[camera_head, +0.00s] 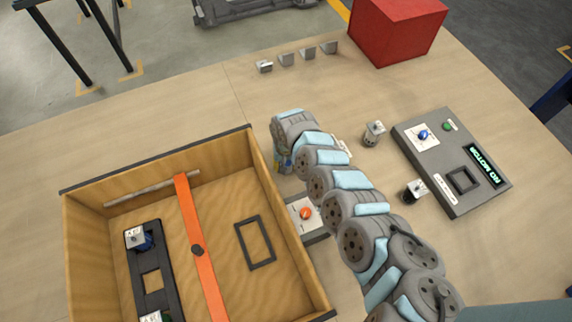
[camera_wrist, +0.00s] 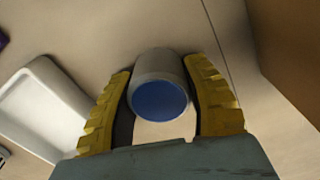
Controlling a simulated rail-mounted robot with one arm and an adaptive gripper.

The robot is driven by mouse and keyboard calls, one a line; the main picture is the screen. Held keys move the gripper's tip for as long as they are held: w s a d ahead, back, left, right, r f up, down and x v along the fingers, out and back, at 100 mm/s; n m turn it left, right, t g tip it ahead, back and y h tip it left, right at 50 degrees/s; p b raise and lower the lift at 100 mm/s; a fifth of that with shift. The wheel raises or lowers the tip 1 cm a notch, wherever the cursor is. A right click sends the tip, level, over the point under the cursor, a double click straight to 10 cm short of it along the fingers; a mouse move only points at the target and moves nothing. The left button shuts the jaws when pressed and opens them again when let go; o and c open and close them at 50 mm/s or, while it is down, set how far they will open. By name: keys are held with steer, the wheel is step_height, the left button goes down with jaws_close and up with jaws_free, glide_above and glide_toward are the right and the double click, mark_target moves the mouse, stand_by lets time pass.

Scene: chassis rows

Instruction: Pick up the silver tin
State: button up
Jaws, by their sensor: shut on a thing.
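In the wrist view a short silver-grey tin (camera_wrist: 157,66) with a blue round end face sits between the two yellow ridged fingers of my gripper (camera_wrist: 163,105). The gripper is shut on it, with a finger on each side. In the head view my gripper (camera_head: 283,161) is at the end of my arm, just right of the wooden box's far corner. The tin is mostly hidden there by the arm, and I cannot tell whether it touches the table.
A wooden box (camera_head: 287,240) with an orange strap stands at left. An orange-knob switch (camera_head: 305,213) is beside it. A grey panel (camera_head: 468,197) and two small cylindrical parts (camera_head: 374,134) (camera_head: 414,191) are at right. A red block (camera_head: 395,30) and small brackets (camera_head: 286,60) stand behind.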

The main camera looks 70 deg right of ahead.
mark_target(287, 162)
steer(key=shift+r, duration=0.1)
step_height(287, 162, up, 3)
steer(key=shift+s+r+p, duration=0.1)
steer(key=shift+p, duration=0.55)
steer(key=shift+s+r, duration=0.1)
steer(key=shift+r, duration=0.15)
steer(key=r+p, duration=0.1)
steer(key=s+a+r+p, duration=0.2)
steer(key=shift+a+r, duration=0.15)
steer(key=shift+r, duration=0.15)
steer(key=s+a+r+p, duration=0.1)
steer(key=s+a+p, duration=0.1)
steer(key=p, duration=0.2)
steer(key=s+a+r+p, duration=0.2)
steer(key=a+p, duration=0.1)
steer(key=p, duration=0.1)
steer(key=s+a+r+p, duration=0.2)
steer(key=s+a+p, duration=0.1)
steer(key=p, duration=0.1)
steer(key=shift+a+r+p, duration=0.1)
steer(key=shift+r+p, duration=0.15)
steer(key=shift+p, duration=0.1)
